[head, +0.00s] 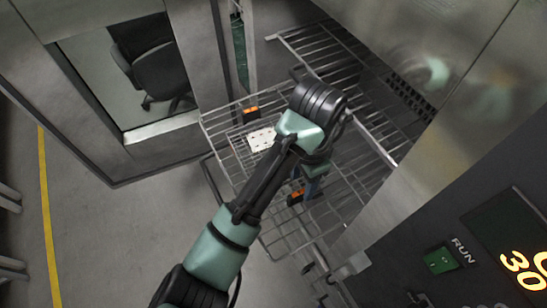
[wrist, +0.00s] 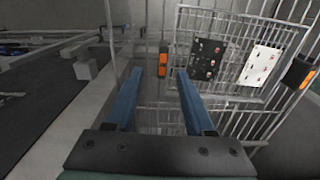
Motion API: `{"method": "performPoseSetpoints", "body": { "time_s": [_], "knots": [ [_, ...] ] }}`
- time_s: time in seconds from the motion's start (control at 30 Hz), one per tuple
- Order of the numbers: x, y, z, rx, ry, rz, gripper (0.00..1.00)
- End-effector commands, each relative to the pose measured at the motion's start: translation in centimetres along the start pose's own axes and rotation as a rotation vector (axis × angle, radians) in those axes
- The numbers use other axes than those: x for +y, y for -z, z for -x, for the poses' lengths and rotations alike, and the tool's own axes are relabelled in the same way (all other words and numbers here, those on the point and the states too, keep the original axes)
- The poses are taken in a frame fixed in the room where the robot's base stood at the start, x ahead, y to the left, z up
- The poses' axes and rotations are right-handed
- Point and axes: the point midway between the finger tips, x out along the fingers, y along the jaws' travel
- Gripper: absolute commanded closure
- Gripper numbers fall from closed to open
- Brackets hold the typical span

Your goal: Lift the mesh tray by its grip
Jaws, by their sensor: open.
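The mesh tray (head: 239,147) is a small wire tray on a larger wire rack, partly hidden by my arm in the head view. It has black-and-orange grips at opposite ends. One grip (head: 296,196) is beside my gripper (head: 312,183); the other grip (head: 251,114) is at the far end. In the wrist view, my gripper (wrist: 160,73) is open, its blue fingers apart. The near grip (wrist: 163,61) shows between the fingertips; I cannot tell whether they touch it. The far grip (wrist: 300,73) is at right.
A white card (head: 262,139) lies in the tray, and a dark dotted card (wrist: 206,58) shows beside it in the wrist view. The wire rack (head: 283,243) extends from an open metal chamber. A steel panel (head: 440,110) stands close on the right; open floor (head: 110,235) lies left.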

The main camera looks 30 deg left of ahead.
Motion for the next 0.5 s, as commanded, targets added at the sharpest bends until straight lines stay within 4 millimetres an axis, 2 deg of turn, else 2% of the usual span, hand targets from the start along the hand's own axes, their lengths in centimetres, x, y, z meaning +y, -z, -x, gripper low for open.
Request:
{"method": "performPoseSetpoints", "body": {
  "time_s": [0.03,0.37,0.5],
  "knots": [
    [0.0,0.1,-1.2,0.002,0.000,0.000,0.46],
    [-0.1,0.0,-2.6,0.002,0.001,0.000,0.46],
    [-0.2,0.0,-4.2,0.002,0.001,-0.001,0.46]
  ]
}}
